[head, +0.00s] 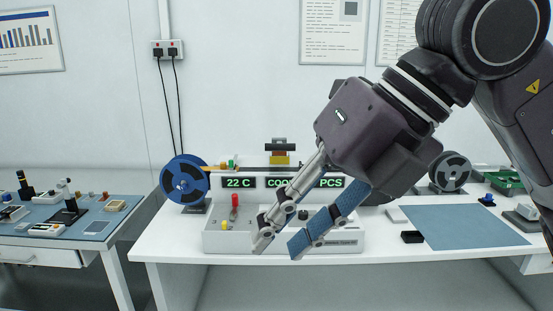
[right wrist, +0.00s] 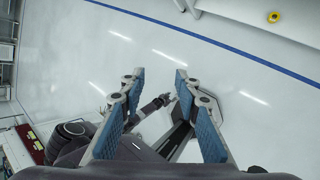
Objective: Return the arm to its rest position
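My right gripper (head: 276,247) reaches in from the upper right of the head view. It hangs in front of the test handler (head: 225,240) and hides part of its panel and display. Its two blue-padded fingers are apart with nothing between them. In the right wrist view the gripper (right wrist: 153,78) is also open and empty, with the floor and parts of my own body behind it. My left gripper does not clearly show in either view.
The test handler stands on a white table (head: 170,245) with a blue reel (head: 185,179) at its left. A blue mat (head: 465,227), a small black box (head: 412,237) and a grey reel (head: 450,171) are at the right. Another bench (head: 40,258) with small items stands at the left.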

